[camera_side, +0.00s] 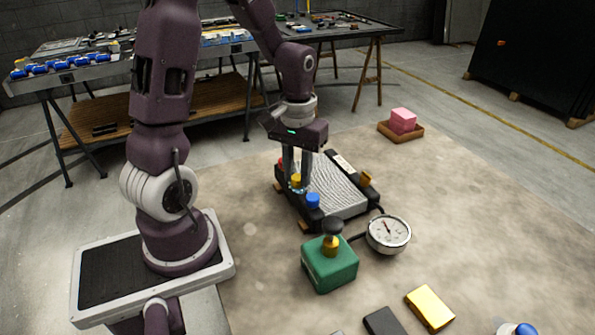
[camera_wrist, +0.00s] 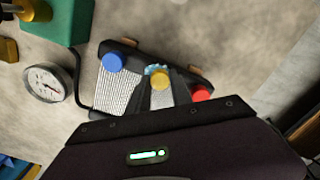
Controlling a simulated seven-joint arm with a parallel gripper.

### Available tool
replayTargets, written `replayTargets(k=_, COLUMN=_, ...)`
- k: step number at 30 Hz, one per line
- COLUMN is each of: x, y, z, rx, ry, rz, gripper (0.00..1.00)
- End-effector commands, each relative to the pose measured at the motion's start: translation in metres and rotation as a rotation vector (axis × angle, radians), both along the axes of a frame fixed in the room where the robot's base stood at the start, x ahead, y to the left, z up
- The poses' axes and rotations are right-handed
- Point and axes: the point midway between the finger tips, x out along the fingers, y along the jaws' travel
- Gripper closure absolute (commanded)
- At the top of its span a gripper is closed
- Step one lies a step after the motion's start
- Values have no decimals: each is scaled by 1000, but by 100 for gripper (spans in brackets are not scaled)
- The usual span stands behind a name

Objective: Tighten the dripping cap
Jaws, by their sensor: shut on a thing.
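A black-framed radiator (camera_side: 338,188) with a silver finned core lies on the floor mat. Along one edge it carries a blue cap (camera_side: 313,200), a yellow cap (camera_side: 296,180) and a red cap, which shows clearly in the wrist view (camera_wrist: 201,94). Pale blue wetness (camera_wrist: 154,70) shows around the base of the yellow cap. My gripper (camera_side: 297,182) points down with its fingers on either side of the yellow cap, shut on it. The wrist view shows the yellow cap (camera_wrist: 159,79) between the fingertips. The fingers hide part of the red cap in the side view.
A green box (camera_side: 330,265) with a brass-and-black fitting and a round gauge (camera_side: 388,233) on a hose stand near the radiator. A gold block (camera_side: 430,307) lies in front. A pink block (camera_side: 403,119) sits on a wooden tray behind. The mat to the right is clear.

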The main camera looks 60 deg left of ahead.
Motion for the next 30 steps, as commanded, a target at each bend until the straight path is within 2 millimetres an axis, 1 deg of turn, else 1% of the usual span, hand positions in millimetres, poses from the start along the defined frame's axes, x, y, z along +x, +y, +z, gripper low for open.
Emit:
replayTargets(k=18, x=1, y=0, z=1, rx=1, ry=-3, rz=-567, gripper=100)
replayTargets(k=24, x=1, y=0, z=1, rx=3, ry=-3, rz=-710, gripper=100)
replayTargets(k=30, x=1, y=0, z=1, rx=2, ry=-4, rz=-807, gripper=100)
